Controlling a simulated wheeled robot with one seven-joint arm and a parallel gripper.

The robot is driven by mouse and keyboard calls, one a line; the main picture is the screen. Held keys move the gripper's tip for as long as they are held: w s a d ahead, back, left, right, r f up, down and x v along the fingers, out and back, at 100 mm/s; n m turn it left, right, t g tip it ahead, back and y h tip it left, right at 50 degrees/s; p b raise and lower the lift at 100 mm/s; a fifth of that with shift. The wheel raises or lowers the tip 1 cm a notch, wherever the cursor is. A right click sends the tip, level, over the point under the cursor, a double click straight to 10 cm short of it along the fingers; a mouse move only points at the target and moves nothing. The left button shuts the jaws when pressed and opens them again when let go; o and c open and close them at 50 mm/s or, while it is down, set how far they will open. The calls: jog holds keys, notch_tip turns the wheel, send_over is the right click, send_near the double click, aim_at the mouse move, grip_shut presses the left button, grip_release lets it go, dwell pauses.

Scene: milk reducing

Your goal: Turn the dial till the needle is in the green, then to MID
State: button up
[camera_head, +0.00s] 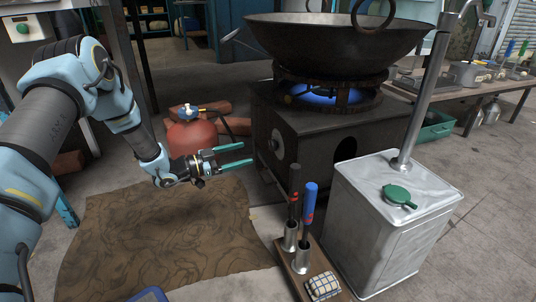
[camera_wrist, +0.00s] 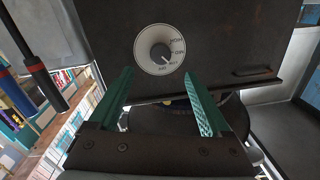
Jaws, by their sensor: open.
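The dial (camera_head: 277,144) is a pale round plate with a dark knob on the dark stove's front. In the wrist view the dial (camera_wrist: 153,62) faces me beyond the fingertips, its knob pointer toward the lower right. My gripper (camera_head: 246,154) has green fingers spread apart, empty, a short way in front of the dial. In the wrist view my gripper (camera_wrist: 158,77) lines up just below the dial, not touching it. I cannot make out a needle gauge or green band.
A wide pan (camera_head: 335,38) sits over a blue flame (camera_head: 315,94) on the stove (camera_head: 310,125). A red gas cylinder (camera_head: 195,135) stands behind my gripper.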

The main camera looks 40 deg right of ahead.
aim_at(270, 146)
jog(key=b+x, duration=0.3)
jog(key=x, duration=0.5)
jog(key=shift+s+d+f+b, duration=0.15)
jog(key=shift+d+b, duration=0.1)
jog(key=shift+b, duration=0.15)
jog(key=shift+s+d, duration=0.15)
jog(key=shift+d, duration=0.5)
jog(key=shift+c, duration=0.3)
grip_shut()
